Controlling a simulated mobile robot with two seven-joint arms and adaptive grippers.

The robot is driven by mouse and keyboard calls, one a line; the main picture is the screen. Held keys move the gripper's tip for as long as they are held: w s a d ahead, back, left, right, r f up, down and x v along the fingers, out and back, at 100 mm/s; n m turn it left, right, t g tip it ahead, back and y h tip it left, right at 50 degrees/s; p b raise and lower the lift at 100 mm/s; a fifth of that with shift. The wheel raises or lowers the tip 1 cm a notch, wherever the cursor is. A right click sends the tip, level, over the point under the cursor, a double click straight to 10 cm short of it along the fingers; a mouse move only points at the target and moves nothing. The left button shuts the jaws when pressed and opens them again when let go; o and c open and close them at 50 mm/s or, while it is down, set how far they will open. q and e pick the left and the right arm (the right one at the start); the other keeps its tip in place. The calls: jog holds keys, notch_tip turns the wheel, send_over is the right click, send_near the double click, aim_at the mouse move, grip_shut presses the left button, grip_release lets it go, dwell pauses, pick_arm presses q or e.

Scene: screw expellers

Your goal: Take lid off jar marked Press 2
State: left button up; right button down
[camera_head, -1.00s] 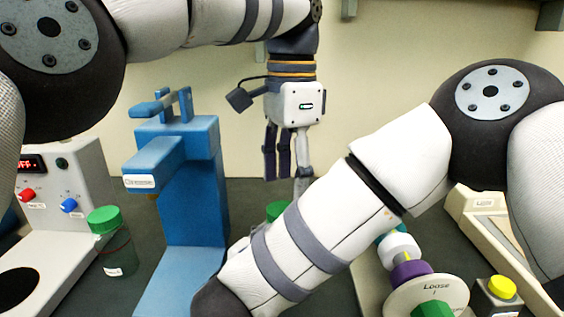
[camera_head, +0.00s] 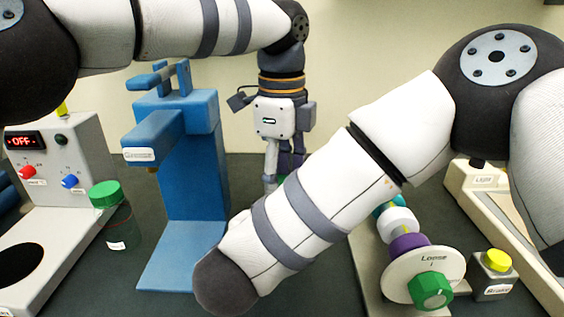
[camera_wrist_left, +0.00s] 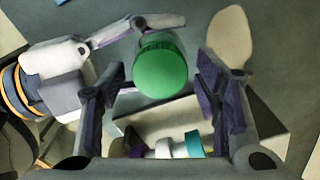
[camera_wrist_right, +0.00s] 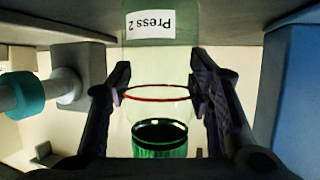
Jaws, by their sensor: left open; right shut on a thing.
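The jar marked Press 2 (camera_wrist_right: 150,60) is clear glass and looks upside down in the right wrist view, with its white label at the top of the picture. My right gripper (camera_wrist_right: 158,95) is shut around the jar's body. The jar's green lid (camera_wrist_left: 161,72) is on and shows from above in the left wrist view. My left gripper (camera_wrist_left: 170,88) is open, pointing down, with its fingers on either side of the lid and gaps showing. In the head view my left gripper (camera_head: 280,172) hangs behind my right forearm, which hides most of the jar and my right gripper.
A blue press (camera_head: 185,170) stands left of centre. Another green-lidded jar (camera_head: 118,225) stands beside a control box (camera_head: 50,165) reading OFF. At the right are a dial marked Loose (camera_head: 425,278) and a yellow button box (camera_head: 494,275). Dark table shows between them.

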pick_arm(q)
jog(key=c, duration=1.2)
jog(key=n, duration=0.7)
jog(key=shift+n, duration=0.3)
jog(key=n, duration=0.3)
jog(key=shift+n, duration=0.4)
jog(key=n, duration=0.8)
jog(key=shift+r, duration=0.15)
jog(key=shift+r, duration=1)
